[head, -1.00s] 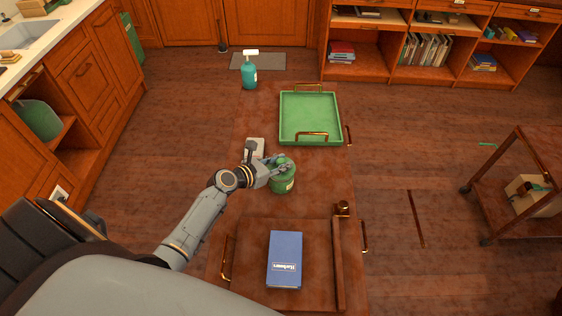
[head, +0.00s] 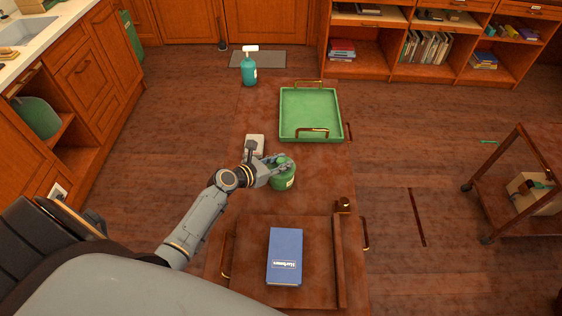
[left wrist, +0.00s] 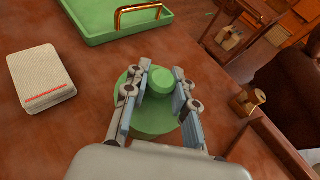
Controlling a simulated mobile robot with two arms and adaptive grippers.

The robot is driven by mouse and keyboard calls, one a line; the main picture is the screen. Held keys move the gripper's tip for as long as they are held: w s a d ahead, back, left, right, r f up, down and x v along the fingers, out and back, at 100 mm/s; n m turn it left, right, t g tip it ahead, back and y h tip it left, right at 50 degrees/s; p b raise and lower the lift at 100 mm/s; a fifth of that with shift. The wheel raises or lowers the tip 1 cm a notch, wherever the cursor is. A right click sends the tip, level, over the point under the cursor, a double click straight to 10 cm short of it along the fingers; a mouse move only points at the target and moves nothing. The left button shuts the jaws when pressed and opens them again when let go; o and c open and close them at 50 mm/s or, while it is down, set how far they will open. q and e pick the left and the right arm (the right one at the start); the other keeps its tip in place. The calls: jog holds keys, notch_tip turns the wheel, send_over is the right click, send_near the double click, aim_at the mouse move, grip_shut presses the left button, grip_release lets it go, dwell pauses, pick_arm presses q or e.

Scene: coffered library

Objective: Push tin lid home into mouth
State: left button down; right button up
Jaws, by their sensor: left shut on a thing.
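A green tin (head: 284,182) with a pale label stands upright on the brown table (head: 260,205). Its green lid with a round knob (left wrist: 160,81) is on top, at the mouth. My left gripper (head: 281,163) comes down from above and is shut on the lid's knob, one finger on each side in the left wrist view. The lid's rim and the tin's mouth are mostly hidden by the fingers, so I cannot tell how far in the lid sits. My right gripper is not in view.
A green tray (head: 310,137) with brass handles lies behind the tin. A white box (head: 255,142) lies behind left, and a teal spray bottle (head: 249,70) stands at the far end. A blue book (head: 285,256) rests on a brown tray (head: 252,270) in front.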

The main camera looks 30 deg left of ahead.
pick_arm(q)
jog(key=shift+f, duration=0.2)
jog(key=c, duration=1)
grip_release()
jog(key=shift+s, duration=0.15)
jog(key=v, duration=1.2)
jog(key=shift+r, duration=0.1)
